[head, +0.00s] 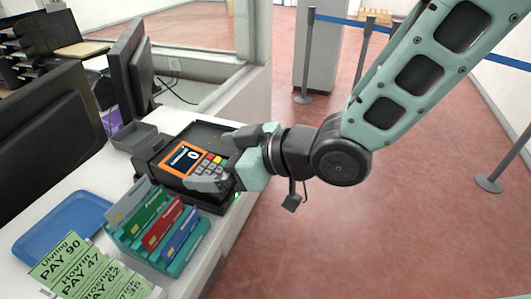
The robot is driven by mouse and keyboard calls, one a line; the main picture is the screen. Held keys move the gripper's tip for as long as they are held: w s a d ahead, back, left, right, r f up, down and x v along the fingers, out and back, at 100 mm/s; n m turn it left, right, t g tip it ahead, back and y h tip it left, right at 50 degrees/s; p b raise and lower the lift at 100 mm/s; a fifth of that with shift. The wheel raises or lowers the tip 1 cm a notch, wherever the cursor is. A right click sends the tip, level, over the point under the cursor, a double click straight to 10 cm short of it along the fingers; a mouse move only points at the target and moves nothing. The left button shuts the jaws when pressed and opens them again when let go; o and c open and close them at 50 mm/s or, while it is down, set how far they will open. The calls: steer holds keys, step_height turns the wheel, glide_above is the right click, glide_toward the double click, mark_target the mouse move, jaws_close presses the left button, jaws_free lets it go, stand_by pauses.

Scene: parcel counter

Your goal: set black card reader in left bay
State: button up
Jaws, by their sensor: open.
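The black card reader (178,177) has an orange-framed screen showing 0 and a keypad with coloured keys. It sits tilted at the black tray (208,127) on the white counter, its screen end toward the left. My gripper (214,162) is open at the reader's right end, one finger on the near side and one on the far side. The fingers cover part of that end, and I cannot tell whether they touch it. A small grey open box (134,137) adjoins the tray's left side. I cannot tell which compartment is the left bay; the reader hides much of the tray.
A teal rack (163,262) of coloured cards stands close in front of the reader. A blue tray (60,232) and green price cards (85,272) lie at the near left. Monitors (133,72) stand at the back left. Right of the counter is open floor with barrier posts (307,55).

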steer(key=b+v, duration=0.7)
steer(key=v, duration=0.2)
steer(key=w+d+f+m+t+h+p, duration=0.1)
steer(key=w+d+f+m+h+p, duration=0.2)
steer(key=d+h, duration=0.5)
steer(key=s+d+f+m+g+h+p, duration=0.1)
steer(key=s+d+g+h+p, duration=0.1)
steer(key=s, duration=0.5)
steer(key=s+d+f+m+g+h+p, duration=0.1)
steer(key=s+d+g+h, duration=0.1)
steer(key=s, duration=0.5)
steer(key=shift+d+m+g+p, duration=0.4)
steer(key=shift+d+g, duration=0.35)
steer(key=shift+g, duration=0.45)
steer(key=shift+f, duration=0.15)
